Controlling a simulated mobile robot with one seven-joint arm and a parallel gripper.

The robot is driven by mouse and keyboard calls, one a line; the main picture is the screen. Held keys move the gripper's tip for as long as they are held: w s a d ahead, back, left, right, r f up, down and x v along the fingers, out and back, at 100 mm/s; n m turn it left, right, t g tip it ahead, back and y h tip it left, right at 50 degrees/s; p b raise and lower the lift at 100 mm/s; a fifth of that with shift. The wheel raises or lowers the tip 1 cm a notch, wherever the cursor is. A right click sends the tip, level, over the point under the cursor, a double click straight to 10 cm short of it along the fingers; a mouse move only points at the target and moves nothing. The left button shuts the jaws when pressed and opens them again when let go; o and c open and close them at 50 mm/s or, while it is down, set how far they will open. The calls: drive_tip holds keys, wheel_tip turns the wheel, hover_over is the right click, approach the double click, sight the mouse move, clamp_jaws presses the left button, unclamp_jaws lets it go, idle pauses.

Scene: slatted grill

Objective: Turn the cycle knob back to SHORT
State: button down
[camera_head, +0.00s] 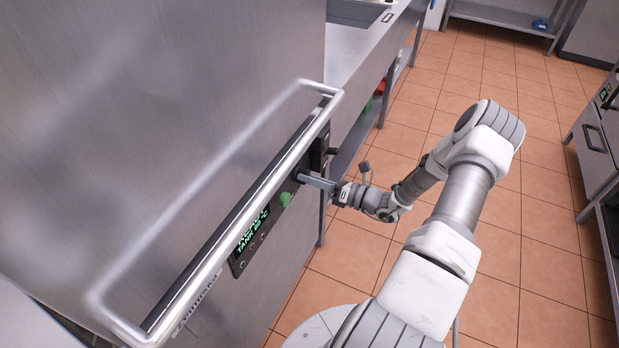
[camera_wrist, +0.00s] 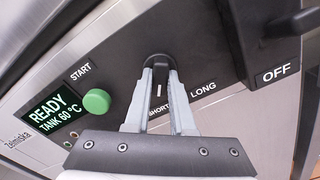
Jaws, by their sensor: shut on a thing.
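The black cycle knob (camera_wrist: 157,62) sits on the dark control panel between the green START button and the OFF switch. My gripper (camera_wrist: 160,72) is shut on it, with one finger on each side. A white line shows between the fingers, towards the SHORT label (camera_wrist: 160,112); I cannot tell whether it is on the knob or the panel. The LONG label (camera_wrist: 203,88) is to the right, clear of the fingers. In the head view my gripper (camera_head: 304,178) reaches the panel below the long handle bar, and the knob is mostly hidden there.
The green START button (camera_wrist: 96,102) is left of the fingers, beside a display (camera_wrist: 55,115) reading READY, TANK 60 °C. A black switch (camera_wrist: 270,45) marked OFF is at the right. The steel handle bar (camera_head: 240,215) runs above the panel. Tiled floor is open to the right.

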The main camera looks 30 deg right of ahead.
drive_tip(key=c, duration=0.8)
unclamp_jaws()
drive_tip(key=shift+o, duration=0.2)
drive_tip(key=v, duration=1.7)
drive_tip(key=shift+s+d, duration=0.2)
drive_tip(key=shift+s, duration=0.05)
drive_tip(key=shift+w+a, duration=0.1)
